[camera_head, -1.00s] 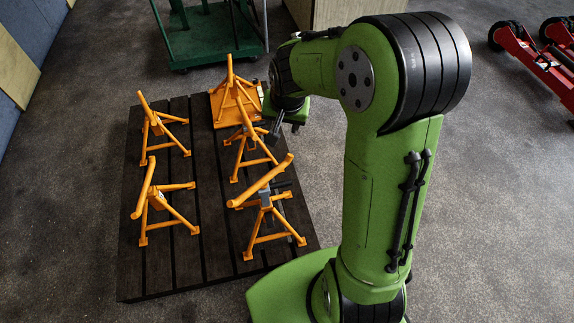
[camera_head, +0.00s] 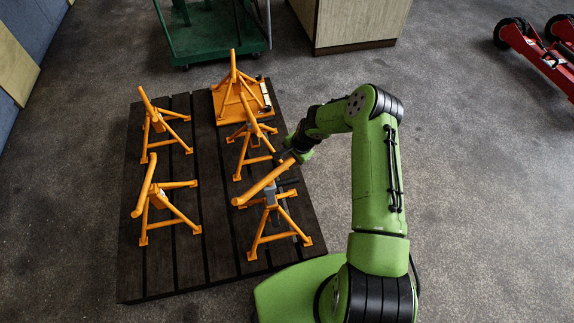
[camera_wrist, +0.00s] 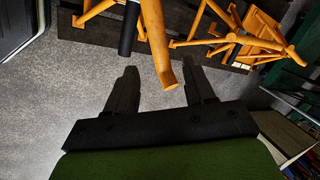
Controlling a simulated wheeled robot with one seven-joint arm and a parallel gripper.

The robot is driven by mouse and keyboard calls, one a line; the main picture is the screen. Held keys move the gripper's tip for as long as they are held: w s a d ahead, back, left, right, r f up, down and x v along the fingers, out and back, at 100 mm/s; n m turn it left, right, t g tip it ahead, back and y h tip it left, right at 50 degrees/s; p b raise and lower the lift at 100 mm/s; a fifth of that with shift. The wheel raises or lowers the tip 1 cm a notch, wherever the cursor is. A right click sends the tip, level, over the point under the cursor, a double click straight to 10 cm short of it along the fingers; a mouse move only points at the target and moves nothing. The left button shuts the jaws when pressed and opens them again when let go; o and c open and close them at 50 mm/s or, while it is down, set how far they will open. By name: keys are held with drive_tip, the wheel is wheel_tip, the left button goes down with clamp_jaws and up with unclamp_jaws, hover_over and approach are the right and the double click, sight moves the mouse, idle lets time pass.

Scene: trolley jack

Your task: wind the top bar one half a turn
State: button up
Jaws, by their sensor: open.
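The orange top bar (camera_head: 264,184) lies slanted across the near right orange stand (camera_head: 268,222), its far right end raised toward my arm. My gripper (camera_head: 290,157) is at that end, small and partly hidden in the head view. In the wrist view my gripper (camera_wrist: 159,74) is open, with one dark finger on each side of the bar's end (camera_wrist: 164,68). The bar's tip shows between the fingertips, with gaps on both sides. I cannot tell how deep the bar sits between them. A dark cylinder (camera_wrist: 129,30) stands left of the bar.
Several other orange stands rest on the dark slatted pallet (camera_head: 128,270); one (camera_head: 247,140) is close behind my gripper. A green trolley (camera_head: 210,40) and a wooden cabinet (camera_head: 355,22) stand at the back. Red wheeled jacks (camera_head: 540,55) are far right. Floor right of my arm is clear.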

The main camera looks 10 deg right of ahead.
sight(286, 163)
drive_tip(key=b+x, duration=0.1)
drive_tip(key=x, duration=0.6)
drive_tip(key=shift+w+f+b, duration=0.1)
drive_tip(key=shift+f+b, duration=0.15)
drive_tip(key=shift+b, duration=0.15)
drive_tip(key=shift+c, duration=0.2)
clamp_jaws()
